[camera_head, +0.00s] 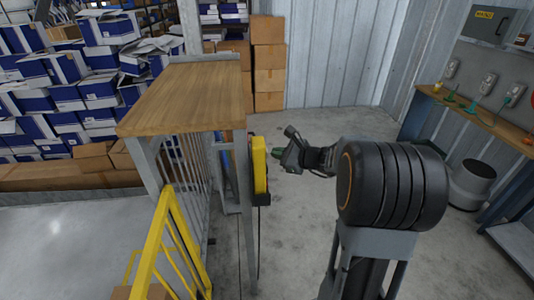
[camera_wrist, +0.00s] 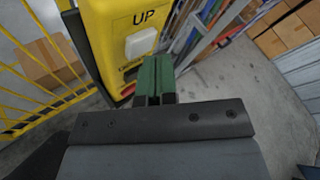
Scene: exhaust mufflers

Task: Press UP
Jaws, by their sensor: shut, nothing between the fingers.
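The yellow control box (camera_wrist: 104,42) fills the upper left of the wrist view. It bears the black word UP above a white square button (camera_wrist: 140,43). In the head view the box (camera_head: 260,166) is seen edge-on, below the wooden top. My gripper (camera_wrist: 155,62) has green fingers, which are shut and empty. In the wrist view its tips appear just below and right of the white button; I cannot tell whether they touch the box. In the head view my gripper (camera_head: 276,152) points left at the box. The fingers hide part of the box's lower face.
A red part (camera_wrist: 127,91) shows lower on the box. A wooden-topped metal frame (camera_head: 190,92) and a yellow railing (camera_head: 170,235) stand left of the box. Cardboard boxes (camera_head: 268,62) are stacked behind. A workbench (camera_head: 490,118) stands at right.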

